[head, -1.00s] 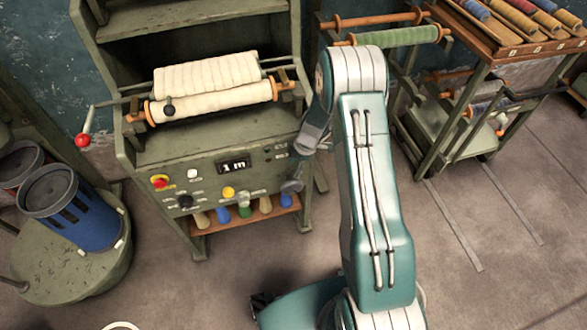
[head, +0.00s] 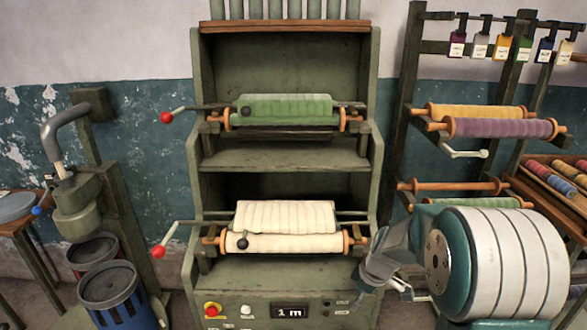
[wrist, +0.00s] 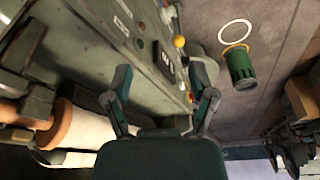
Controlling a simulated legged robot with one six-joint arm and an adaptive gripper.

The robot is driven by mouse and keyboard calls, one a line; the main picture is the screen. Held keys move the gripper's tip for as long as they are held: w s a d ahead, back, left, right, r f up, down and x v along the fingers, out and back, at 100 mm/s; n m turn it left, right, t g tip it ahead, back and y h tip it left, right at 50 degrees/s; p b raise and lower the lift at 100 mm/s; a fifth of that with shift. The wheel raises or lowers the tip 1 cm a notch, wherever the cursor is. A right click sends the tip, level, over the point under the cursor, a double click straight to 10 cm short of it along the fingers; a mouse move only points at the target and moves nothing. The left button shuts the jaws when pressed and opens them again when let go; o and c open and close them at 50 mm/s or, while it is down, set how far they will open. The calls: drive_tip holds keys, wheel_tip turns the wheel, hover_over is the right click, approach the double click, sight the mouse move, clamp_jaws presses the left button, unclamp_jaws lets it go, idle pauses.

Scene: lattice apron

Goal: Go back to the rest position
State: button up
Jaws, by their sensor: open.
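My gripper (wrist: 163,98) shows in the wrist view with its two dark fingers spread apart and nothing between them. In the head view my arm is folded at the lower right, its big teal and white joint close to the camera. The grey wrist end beside that joint is partly hidden, and the fingertips are not clear there. The green machine cabinet (head: 283,179) stands left of my arm. A cream roll (head: 285,243) lies on its lower spindle and a green roll (head: 285,114) on its upper one.
A rack (head: 398,125) with yellow and purple rolls (head: 500,128) stands at the right. A blue bin (head: 114,300) is at the lower left. In the wrist view a green cylinder (wrist: 241,72) and a white ring (wrist: 235,31) appear over open floor.

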drive_tip(key=s+r+m+t+h, duration=0.1)
drive_tip(key=s+r+m+t, duration=0.1)
drive_tip(key=s+r+m, duration=0.4)
drive_tip(key=s+r+m+t+h, duration=0.1)
drive_tip(key=s+r+m, duration=0.6)
drive_tip(key=s+r, duration=0.7)
drive_tip(key=s+t, duration=0.1)
drive_tip(key=s, duration=0.4)
drive_tip(key=shift+a+h, duration=0.3)
drive_tip(key=shift+w+r, duration=0.1)
